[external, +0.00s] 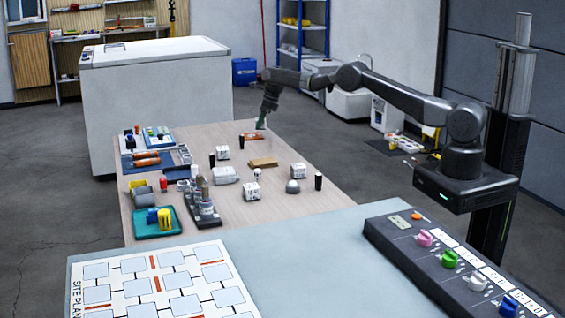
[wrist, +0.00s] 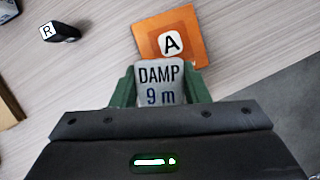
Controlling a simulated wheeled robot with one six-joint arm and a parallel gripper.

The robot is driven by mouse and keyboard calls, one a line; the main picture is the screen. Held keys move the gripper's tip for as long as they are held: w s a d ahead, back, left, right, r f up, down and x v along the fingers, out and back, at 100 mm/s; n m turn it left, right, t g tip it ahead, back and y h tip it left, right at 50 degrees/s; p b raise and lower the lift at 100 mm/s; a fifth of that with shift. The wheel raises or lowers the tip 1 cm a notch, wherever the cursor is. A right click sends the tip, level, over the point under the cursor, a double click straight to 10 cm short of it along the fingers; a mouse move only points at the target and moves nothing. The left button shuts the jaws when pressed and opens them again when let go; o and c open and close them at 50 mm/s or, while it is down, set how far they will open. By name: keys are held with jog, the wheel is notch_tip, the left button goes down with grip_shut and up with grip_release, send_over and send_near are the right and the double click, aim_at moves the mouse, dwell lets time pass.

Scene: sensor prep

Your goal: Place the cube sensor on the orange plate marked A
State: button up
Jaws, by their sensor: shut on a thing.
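The orange plate marked A (wrist: 190,52) lies flat on the table in the wrist view, just beyond my fingertips. It also shows in the external view (external: 246,136) near the table's far end. My gripper (wrist: 160,88) has green fingers, shut on the sides of a pale grey cube sensor (wrist: 160,82) whose face reads "DAMP 9 m". The cube overlaps the plate's near edge in the wrist view; its height above the table is hard to tell. In the external view my gripper (external: 261,123) points down beside the plate, with the cube small there.
A black piece labelled R (wrist: 60,33) lies left of the plate. Several white cubes, such as one at the table's middle (external: 223,152), black cylinders and a tan block (external: 262,163) stand nearer the camera. The table's edge passes close to the plate's right.

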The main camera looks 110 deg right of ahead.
jog(key=shift+f, duration=1.65)
jog(key=shift+f, duration=0.15)
jog(key=o, duration=1)
jog(key=shift+s+r, duration=0.15)
jog(key=shift+r, duration=0.4)
jog(key=v, duration=1.1)
jog(key=shift+r+b, duration=0.1)
jog(key=shift+b, duration=0.3)
jog(key=shift+o, duration=0.4)
